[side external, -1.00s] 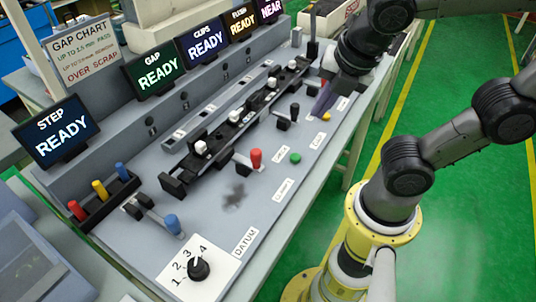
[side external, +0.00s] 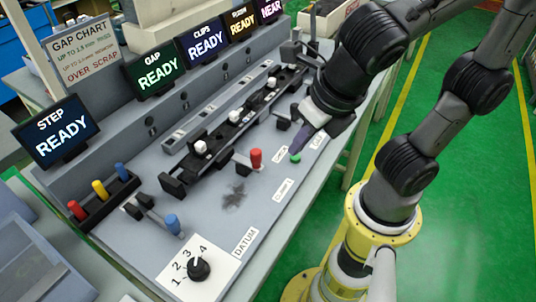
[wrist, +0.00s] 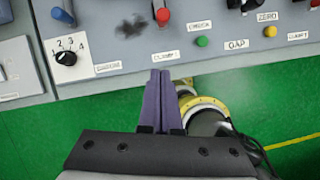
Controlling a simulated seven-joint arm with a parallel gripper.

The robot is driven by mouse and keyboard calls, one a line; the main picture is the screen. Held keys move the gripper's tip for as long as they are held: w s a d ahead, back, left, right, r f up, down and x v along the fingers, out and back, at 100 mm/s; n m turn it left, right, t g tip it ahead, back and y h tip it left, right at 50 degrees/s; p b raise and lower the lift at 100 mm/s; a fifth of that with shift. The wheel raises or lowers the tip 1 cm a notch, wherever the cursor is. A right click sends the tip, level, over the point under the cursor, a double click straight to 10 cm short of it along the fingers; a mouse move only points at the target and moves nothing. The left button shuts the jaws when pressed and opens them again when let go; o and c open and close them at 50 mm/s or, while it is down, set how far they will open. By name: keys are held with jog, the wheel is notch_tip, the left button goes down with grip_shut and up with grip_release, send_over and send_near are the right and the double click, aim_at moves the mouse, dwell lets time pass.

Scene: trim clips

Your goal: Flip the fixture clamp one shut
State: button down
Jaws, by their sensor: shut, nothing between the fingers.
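The clamp with the red handle (side external: 256,158) is on the grey panel in front of the black rail, above the label CLAMP 1 (side external: 282,190). Its red handle also shows at the top of the wrist view (wrist: 163,17). I cannot tell from these views whether that clamp is open or shut. My gripper (side external: 302,132) has purple fingers, shut and empty. It is to the right of the red handle and apart from it, near the green button (side external: 295,158). In the wrist view my fingertips (wrist: 160,73) point at the panel's front edge below that label.
A clamp with a blue handle (side external: 173,224) and a numbered dial (side external: 199,268) are to the left. The black rail (side external: 215,148) with white clips runs behind. A black lever (side external: 283,123) is close to my gripper.

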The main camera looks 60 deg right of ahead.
send_near(250, 166)
jog(key=s+f, duration=0.4)
jog(key=shift+s, duration=0.4)
jog(key=w, duration=0.2)
jog(key=shift+w+d+r, duration=0.25)
jog(key=shift+w+d, duration=0.2)
jog(key=shift+w, duration=0.4)
jog(key=w, duration=0.4)
jog(key=shift+w, duration=0.3)
